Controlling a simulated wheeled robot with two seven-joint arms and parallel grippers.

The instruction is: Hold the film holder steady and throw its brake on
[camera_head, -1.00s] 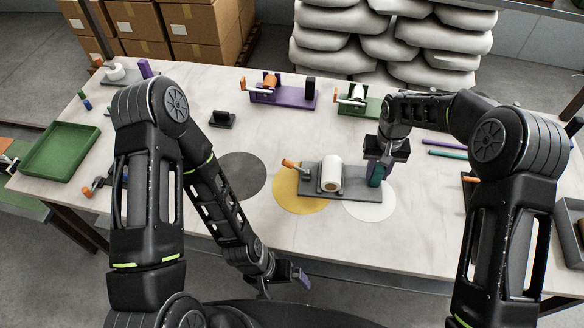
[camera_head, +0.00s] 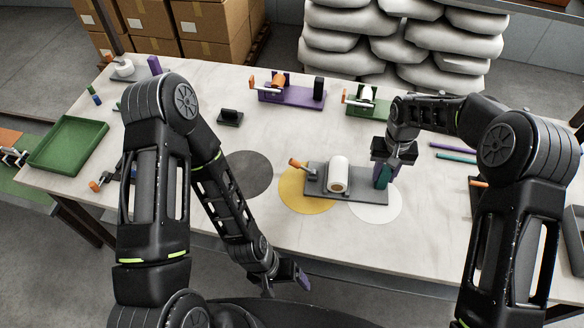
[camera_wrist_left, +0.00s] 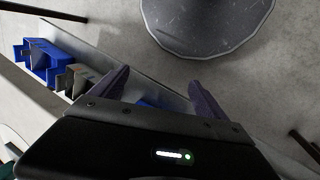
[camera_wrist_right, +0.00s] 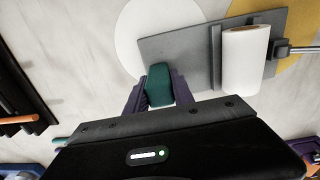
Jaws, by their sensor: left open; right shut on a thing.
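The film holder (camera_head: 362,196) is a grey base plate with a white film roll (camera_head: 338,174) and an orange-handled lever (camera_head: 297,163) at its left end. It lies across the yellow and white table circles. My right gripper (camera_head: 383,176) is shut on the dark green upright block at the holder's right end; the green block (camera_wrist_right: 159,85) shows between the purple fingers in the right wrist view. The holder (camera_wrist_right: 185,50) and roll (camera_wrist_right: 245,60) also show there. My left gripper (camera_head: 290,277) is open and empty in front of the table's front edge, apart from the holder; its fingers (camera_wrist_left: 160,92) show spread in the left wrist view.
A purple holder (camera_head: 292,96) and a green holder (camera_head: 362,109) stand at the back. A small black block (camera_head: 230,118) sits near the dark grey circle (camera_head: 244,174). A green tray (camera_head: 68,145) is at far left.

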